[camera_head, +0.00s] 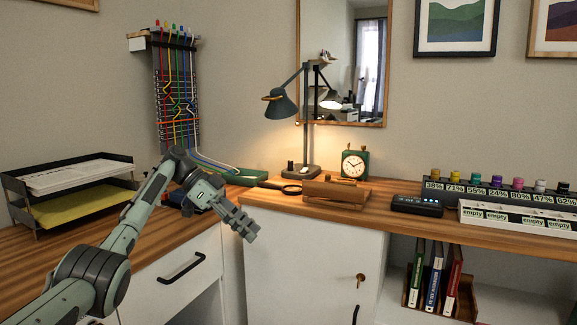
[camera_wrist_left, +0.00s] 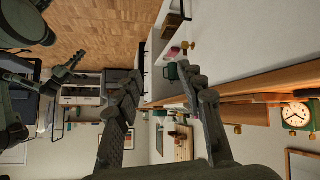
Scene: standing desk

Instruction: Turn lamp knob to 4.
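The dark desk lamp (camera_head: 283,106) stands at the back of the desk and is lit. Its base (camera_head: 303,170) carries a small dark upright piece (camera_head: 291,165), which may be the knob; its setting is too small to read. My left gripper (camera_head: 250,230) is in front of the desk edge, lower left of the lamp and apart from it. In the left wrist view its two fingers (camera_wrist_left: 160,80) are spread with nothing between them. The lamp cannot be made out there. At the left of that view are dark arm parts with what looks like my right gripper (camera_wrist_left: 70,68); its fingers are unclear.
A magnifying glass (camera_head: 291,189), a wooden block (camera_head: 335,192) and a green clock (camera_head: 355,164) are near the lamp base. A paper tray (camera_head: 75,190) stands at the left. A dark device (camera_head: 417,206) and a bottle rack (camera_head: 480,190) stand at the right.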

